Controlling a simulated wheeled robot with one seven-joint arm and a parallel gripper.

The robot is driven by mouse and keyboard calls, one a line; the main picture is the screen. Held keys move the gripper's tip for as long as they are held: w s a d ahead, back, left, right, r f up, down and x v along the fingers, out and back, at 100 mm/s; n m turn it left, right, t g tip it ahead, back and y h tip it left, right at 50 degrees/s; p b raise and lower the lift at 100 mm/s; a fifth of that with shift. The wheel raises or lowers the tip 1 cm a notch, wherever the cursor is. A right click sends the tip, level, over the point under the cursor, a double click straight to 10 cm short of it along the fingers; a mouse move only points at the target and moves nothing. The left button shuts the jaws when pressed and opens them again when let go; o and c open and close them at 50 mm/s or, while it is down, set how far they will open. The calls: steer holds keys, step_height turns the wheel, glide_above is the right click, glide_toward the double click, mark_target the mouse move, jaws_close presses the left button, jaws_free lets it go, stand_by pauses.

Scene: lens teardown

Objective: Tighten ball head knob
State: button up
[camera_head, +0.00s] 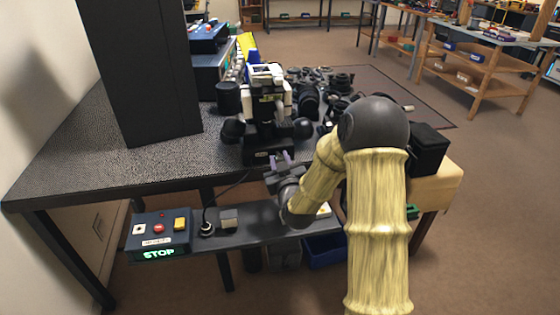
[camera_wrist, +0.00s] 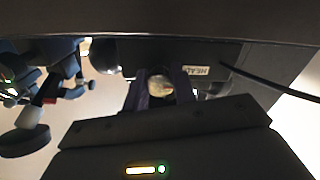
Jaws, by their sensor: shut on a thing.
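The ball head knob (camera_wrist: 160,86) shows in the wrist view as a small tan, rounded end between two dark purple fingers. My gripper (camera_wrist: 160,76) is shut on it. A dark body (camera_wrist: 222,56) behind it carries a pale label (camera_wrist: 196,71) that reads HEAD upside down. In the head view, my gripper (camera_head: 281,158) is at the front of a black and white device (camera_head: 266,100) on a dark base at the table's front edge. The knob itself is hidden there, and its turn angle cannot be told.
A tall black panel (camera_head: 138,70) stands left on the dark textured table (camera_head: 70,165). Several black lens parts (camera_head: 308,98) lie behind and right of the device. Below the front edge, a shelf holds a control box (camera_head: 160,236) lit STOP. A cable (camera_wrist: 270,82) runs right.

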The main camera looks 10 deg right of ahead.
steer(key=shift+m, duration=0.4)
steer(key=m+b, duration=0.1)
steer(key=m, duration=0.2)
steer(key=shift+b, duration=0.3)
steer(key=m+b, duration=0.1)
steer(key=m, duration=0.3)
steer(key=shift+m, duration=0.4)
steer(key=m, duration=0.4)
steer(key=shift+m+b, duration=0.3)
steer(key=m, duration=0.4)
steer(key=shift+m, duration=0.4)
steer(key=o, duration=1)
steer(key=shift+s, duration=0.1)
